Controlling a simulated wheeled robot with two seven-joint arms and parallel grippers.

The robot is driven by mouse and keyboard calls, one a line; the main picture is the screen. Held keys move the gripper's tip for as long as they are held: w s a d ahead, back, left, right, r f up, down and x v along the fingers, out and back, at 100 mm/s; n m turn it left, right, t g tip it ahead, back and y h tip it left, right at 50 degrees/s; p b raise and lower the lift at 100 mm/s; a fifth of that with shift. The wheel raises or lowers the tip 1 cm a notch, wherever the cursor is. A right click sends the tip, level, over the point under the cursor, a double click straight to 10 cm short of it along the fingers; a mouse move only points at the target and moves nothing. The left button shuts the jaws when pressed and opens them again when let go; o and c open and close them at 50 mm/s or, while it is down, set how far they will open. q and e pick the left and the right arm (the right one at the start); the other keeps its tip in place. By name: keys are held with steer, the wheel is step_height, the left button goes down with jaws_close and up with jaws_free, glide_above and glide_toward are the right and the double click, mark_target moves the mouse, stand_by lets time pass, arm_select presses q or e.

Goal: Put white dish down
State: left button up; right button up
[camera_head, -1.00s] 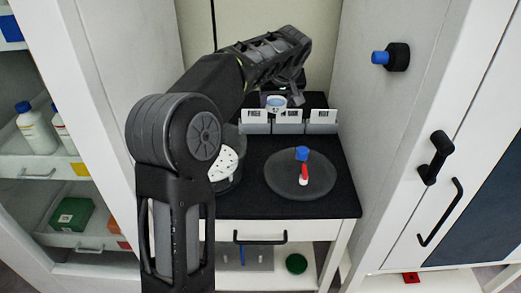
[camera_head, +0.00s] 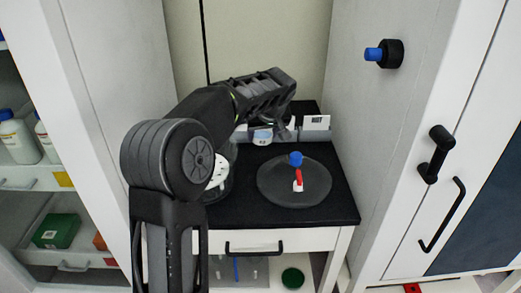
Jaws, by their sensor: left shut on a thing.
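My left gripper (camera_head: 264,126) reaches in from the left over the back of the black worktop. It is shut on a small white dish (camera_head: 262,137), which shows just below the fingers with a bluish inside. The dish appears in front of the labelled grey bins; I cannot tell how far it is above the worktop. The arm hides part of the worktop's left side. My right gripper is not in view.
A round dark plate (camera_head: 275,185) with a blue-capped, red and white item (camera_head: 297,172) lies on the worktop (camera_head: 335,200). A white perforated disc (camera_head: 217,172) is partly hidden by my arm. Grey bins (camera_head: 314,136) stand behind. A cabinet wall (camera_head: 375,120) borders the right.

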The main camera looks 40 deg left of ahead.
mark_target(264, 145)
arm_select(q)
steer(key=shift+f, duration=1.05)
steer(key=shift+f, duration=1.85)
steer(key=shift+f+b, duration=0.2)
steer(key=shift+b, duration=0.2)
steer(key=o, duration=1.3)
steer(key=shift+o, duration=0.2)
steer(key=shift+r, duration=0.15)
steer(key=shift+r+p, duration=0.15)
steer(key=shift+p, duration=0.2)
steer(key=v, duration=1.1)
steer(key=shift+s+r, duration=0.2)
steer(key=shift+r, duration=0.15)
